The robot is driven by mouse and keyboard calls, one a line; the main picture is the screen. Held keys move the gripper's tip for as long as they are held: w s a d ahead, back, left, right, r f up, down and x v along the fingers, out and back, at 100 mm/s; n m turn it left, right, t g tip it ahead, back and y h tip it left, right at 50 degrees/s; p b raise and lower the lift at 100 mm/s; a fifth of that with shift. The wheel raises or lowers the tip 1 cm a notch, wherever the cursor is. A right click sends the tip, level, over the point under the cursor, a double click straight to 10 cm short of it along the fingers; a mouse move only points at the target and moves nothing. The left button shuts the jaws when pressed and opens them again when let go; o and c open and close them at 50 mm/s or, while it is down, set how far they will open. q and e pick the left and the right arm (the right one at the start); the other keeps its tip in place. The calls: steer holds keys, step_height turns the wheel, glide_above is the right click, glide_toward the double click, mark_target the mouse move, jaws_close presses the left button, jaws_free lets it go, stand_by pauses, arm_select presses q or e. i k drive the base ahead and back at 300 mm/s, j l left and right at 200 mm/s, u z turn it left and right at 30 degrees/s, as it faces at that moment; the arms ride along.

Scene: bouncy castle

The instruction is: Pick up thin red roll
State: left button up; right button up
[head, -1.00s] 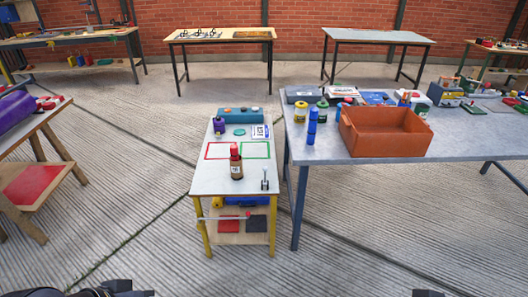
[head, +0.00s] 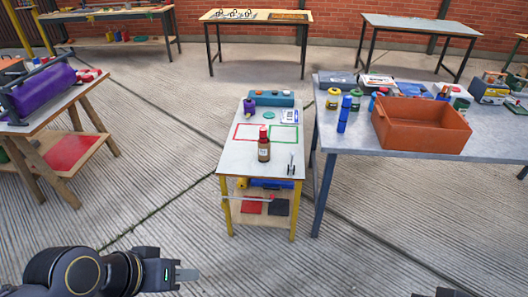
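I cannot make out a thin red roll for certain. Small red and white items (head: 88,75) lie on the wooden table at the left, beside a thick purple roll (head: 42,90); they are too small to identify. My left gripper (head: 186,275) is low in the head view, over the floor, well short of the tables. Its fingers show edge-on, nothing is seen in them, and their gap is not clear. Only a dark bit of my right arm shows at the bottom right edge; its fingers are out of sight.
A narrow table (head: 238,160) in the middle holds a brown bottle (head: 264,146). A grey table (head: 345,142) at the right holds an orange bin (head: 420,126) and several small items. A red panel (head: 72,152) lies on the left table's lower shelf. Open concrete floor (head: 140,190) lies between.

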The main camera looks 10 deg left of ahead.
mark_target(263, 130)
steer(key=i+j, duration=0.2)
steer(key=i, duration=0.35)
steer(key=i+j+u, duration=0.1)
steer(key=i+j, duration=0.15)
steer(key=i, duration=0.35)
steer(key=i+j, duration=0.2)
steer(key=i, duration=0.35)
